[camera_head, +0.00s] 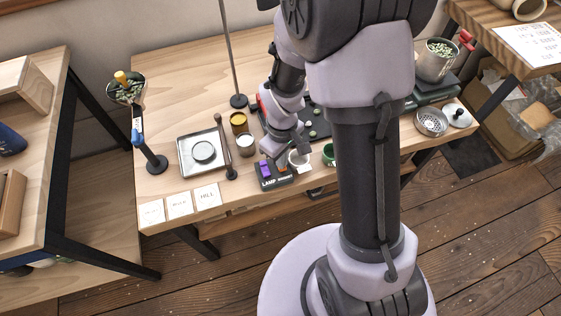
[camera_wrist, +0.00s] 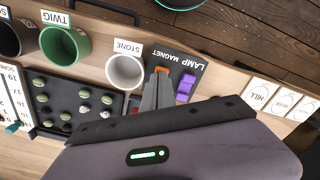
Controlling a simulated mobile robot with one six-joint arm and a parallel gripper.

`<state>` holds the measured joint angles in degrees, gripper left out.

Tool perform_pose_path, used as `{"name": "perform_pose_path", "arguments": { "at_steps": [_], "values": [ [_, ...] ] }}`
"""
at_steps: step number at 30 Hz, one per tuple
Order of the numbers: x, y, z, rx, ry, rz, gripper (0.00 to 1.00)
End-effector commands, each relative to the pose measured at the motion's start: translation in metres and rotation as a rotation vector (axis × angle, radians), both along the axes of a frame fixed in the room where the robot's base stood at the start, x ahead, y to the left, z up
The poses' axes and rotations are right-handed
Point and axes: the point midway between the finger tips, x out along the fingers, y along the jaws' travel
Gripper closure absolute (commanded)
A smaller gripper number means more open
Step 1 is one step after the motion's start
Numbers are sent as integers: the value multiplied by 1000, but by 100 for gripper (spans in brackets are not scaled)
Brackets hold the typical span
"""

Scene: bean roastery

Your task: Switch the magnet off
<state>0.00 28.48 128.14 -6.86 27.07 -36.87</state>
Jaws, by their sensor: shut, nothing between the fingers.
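The dark switch box (camera_head: 277,181), lettered LAMP and MAGNET, sits at the front edge of the table; it also shows in the wrist view (camera_wrist: 200,57). A purple switch (camera_wrist: 186,88) is on the LAMP side. A small orange switch (camera_wrist: 162,70) on the MAGNET side is partly hidden by my gripper. My gripper (camera_wrist: 160,78) is shut and empty, its tips over or at the orange switch. I cannot tell whether they touch it, or which way that switch is set. In the head view my arm hides part of the area around the box.
The white STONE cup (camera_wrist: 125,72) stands close beside my fingers, with the green TWIG cup (camera_wrist: 65,46) beyond. A dark board with beans (camera_wrist: 75,100) lies near them. In the head view, a square tray (camera_head: 203,153) and cards (camera_head: 180,204) lie left of the box.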

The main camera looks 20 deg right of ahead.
Motion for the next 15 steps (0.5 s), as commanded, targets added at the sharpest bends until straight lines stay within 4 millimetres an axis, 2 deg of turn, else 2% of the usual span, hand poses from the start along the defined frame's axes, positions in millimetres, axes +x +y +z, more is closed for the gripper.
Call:
{"name": "perform_pose_path", "arguments": {
  "at_steps": [8, 15],
  "values": [
    [0, 0, -2, 0, 0, 0, 100],
    [0, 0, 21, 0, -1, 0, 100]
  ]
}}
